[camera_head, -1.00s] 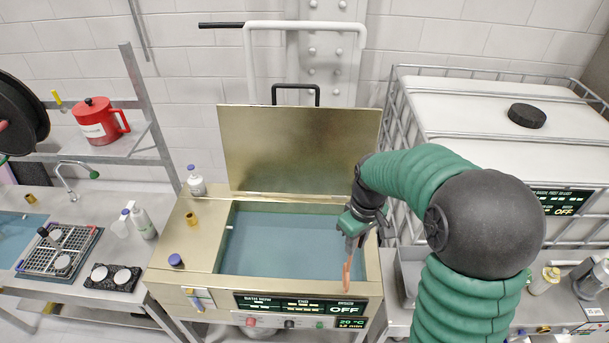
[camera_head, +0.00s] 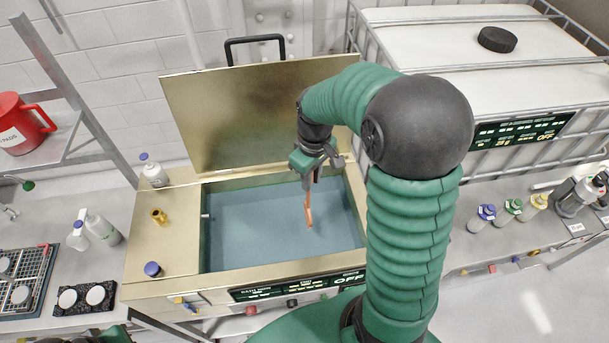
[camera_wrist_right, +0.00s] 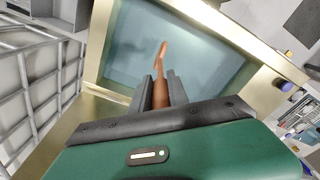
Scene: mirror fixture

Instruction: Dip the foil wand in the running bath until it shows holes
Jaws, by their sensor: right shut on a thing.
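My right gripper (camera_head: 316,170) is over the back right part of the bath (camera_head: 255,240), an open gold-coloured tank of blue-grey liquid with its lid raised behind. The gripper is shut on an orange-brown wand (camera_head: 308,208), which hangs tilted downward. The wand also shows between the dark fingers (camera_wrist_right: 160,90) in the right wrist view, pointing out over the liquid. I cannot tell whether its tip touches the surface. No foil or holes can be made out on it. The front display (camera_head: 300,286) reads OFF. My left gripper is not in view.
A small brass cup (camera_head: 159,216), a blue cap (camera_head: 152,269) and a white bottle (camera_head: 154,172) stand on the tank's left ledge. The raised lid (camera_head: 250,110) blocks the back. A caged white container (camera_head: 450,60) stands at the right, with several small bottles on the bench before it.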

